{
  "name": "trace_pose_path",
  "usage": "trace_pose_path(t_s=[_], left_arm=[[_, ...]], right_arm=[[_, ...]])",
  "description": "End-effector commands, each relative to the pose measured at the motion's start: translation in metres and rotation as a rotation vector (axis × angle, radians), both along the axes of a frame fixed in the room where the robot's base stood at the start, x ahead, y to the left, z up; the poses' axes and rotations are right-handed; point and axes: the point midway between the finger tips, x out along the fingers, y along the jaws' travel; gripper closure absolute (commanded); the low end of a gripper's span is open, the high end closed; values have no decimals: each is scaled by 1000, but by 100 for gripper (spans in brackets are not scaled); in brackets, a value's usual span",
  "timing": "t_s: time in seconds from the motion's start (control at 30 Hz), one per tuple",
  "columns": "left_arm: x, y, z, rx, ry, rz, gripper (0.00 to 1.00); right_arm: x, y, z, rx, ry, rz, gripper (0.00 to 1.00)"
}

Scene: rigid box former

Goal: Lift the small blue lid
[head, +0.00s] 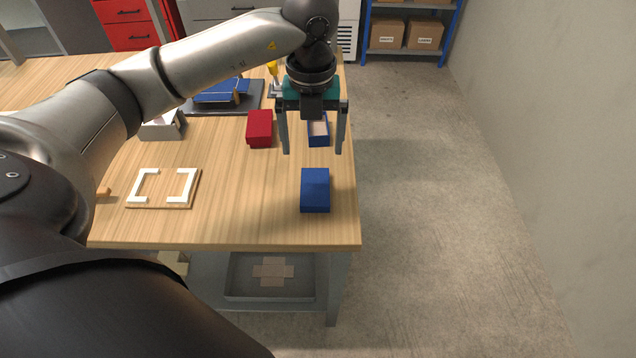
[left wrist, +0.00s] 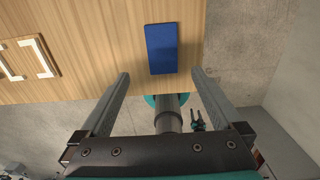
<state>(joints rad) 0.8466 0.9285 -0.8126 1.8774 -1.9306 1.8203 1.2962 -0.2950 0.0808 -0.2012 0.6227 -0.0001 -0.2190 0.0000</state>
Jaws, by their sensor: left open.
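The small blue lid (head: 315,188) lies top up near the front right corner of the wooden table. It also shows in the left wrist view (left wrist: 161,48), as a plain blue rectangle beyond the fingertips. My left gripper (head: 314,152) is open and empty, above the table and behind the lid in the head view. It is apart from the lid. Behind the left gripper stands an open blue box (head: 318,131) with a light inside, partly hidden by the fingers. A small dark pronged shape (left wrist: 198,120) in the left wrist view may be my right gripper; its state is unclear.
A red box (head: 259,128) stands left of the open blue box. A wooden board with white brackets (head: 163,187) lies farther left. The table's right edge is close to the lid.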

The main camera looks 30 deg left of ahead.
Motion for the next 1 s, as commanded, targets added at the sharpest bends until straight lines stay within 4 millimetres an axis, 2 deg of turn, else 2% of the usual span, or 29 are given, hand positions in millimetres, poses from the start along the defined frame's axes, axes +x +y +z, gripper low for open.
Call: trace_pose_path(t_s=[0.03,0.1,0.23,0.53,0.8,1.0], left_arm=[[-1,0,-15,0,6,0,0],[-1,0,-30,-1,6,-1,0],[0,-1,-53,-2,2,-1,0],[1,-2,-76,-3,2,-4,0],[2,-3,-115,-4,1,-3,0],[3,-3,-120,-4,-1,-4,0]], right_arm=[[-7,0,-3,0,10,0,50],[-12,0,-5,-1,18,-1,50],[-14,0,-8,-1,21,-1,50],[-7,1,-10,0,11,-2,50],[-5,1,-16,1,8,-3,50],[-5,1,-16,1,7,-3,50]])
